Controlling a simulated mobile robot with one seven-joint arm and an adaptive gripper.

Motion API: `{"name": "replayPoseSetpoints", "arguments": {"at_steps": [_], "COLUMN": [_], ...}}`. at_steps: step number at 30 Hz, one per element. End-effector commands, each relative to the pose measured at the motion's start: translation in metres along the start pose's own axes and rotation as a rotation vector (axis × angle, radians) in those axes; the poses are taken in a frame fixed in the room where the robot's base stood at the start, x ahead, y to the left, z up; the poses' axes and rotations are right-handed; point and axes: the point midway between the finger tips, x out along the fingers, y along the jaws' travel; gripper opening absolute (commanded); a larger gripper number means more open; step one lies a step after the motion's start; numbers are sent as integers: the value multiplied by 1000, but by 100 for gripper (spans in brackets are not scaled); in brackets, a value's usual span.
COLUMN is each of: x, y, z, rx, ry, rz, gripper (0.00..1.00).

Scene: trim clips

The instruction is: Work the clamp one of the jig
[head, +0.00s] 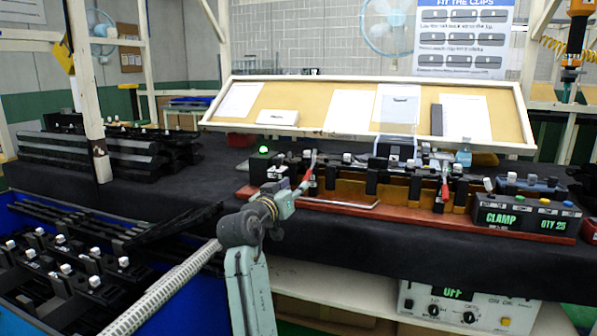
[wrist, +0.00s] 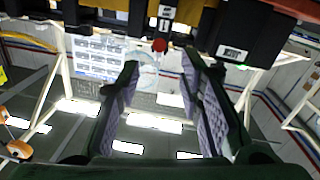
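The jig (head: 345,190) is a long orange and black fixture on a red base on the dark-covered bench. Two red clamp handles stand on it, a left one (head: 308,173) and a right one (head: 445,190). My gripper (head: 301,187) is at the jig's left end, close to the left handle. In the wrist view its two dark fingers (wrist: 162,68) are open and apart. A red handle tip (wrist: 159,45) shows between and just past the fingertips, below a small plate (wrist: 165,13) marked 1. I cannot tell whether a finger touches it.
A box reading CLAMP, QTY 25 (head: 525,220) stands at the jig's right end. A green lamp (head: 263,150) glows at its left. A sloped paper board (head: 310,105) stands behind. A blue bin (head: 190,300) of black clip parts is at left.

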Motion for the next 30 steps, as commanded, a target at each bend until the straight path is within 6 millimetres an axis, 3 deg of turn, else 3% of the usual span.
{"name": "replayPoseSetpoints", "arguments": {"at_steps": [16, 21, 30], "x": [89, 102, 104], "y": [0, 0, -1], "z": [-3, -2, -1], "rx": [-1, -1, 1], "ry": [1, 2, 3], "rz": [-1, -2, -3], "gripper": [34, 34, 34]}}
